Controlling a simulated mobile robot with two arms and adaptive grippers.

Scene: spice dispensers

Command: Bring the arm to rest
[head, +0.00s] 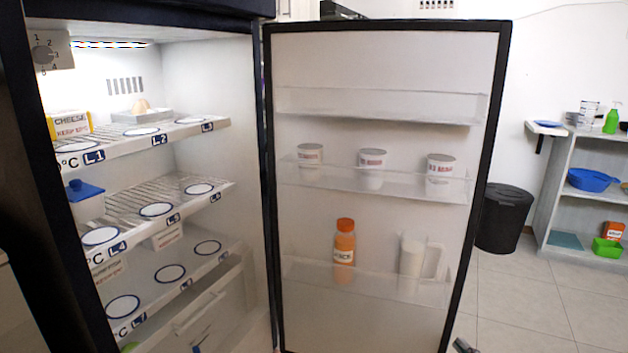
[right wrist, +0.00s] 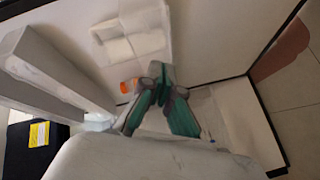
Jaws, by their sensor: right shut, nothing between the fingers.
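My right gripper (right wrist: 157,76) shows in the right wrist view with its grey and teal fingers drawn together at the tips, shut and empty. In the head view only a small dark piece of it (head: 463,346) shows at the bottom edge, right of the open fridge door (head: 390,80). My left gripper cannot be made out in the head view.
The open fridge (head: 190,75) fills the left. Its door racks hold cups (head: 372,168), an orange bottle (head: 345,250) and a white jug (head: 412,258). A black bin (head: 504,218) and shelf unit (head: 580,205) stand right. The floor (head: 525,300) before them is clear.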

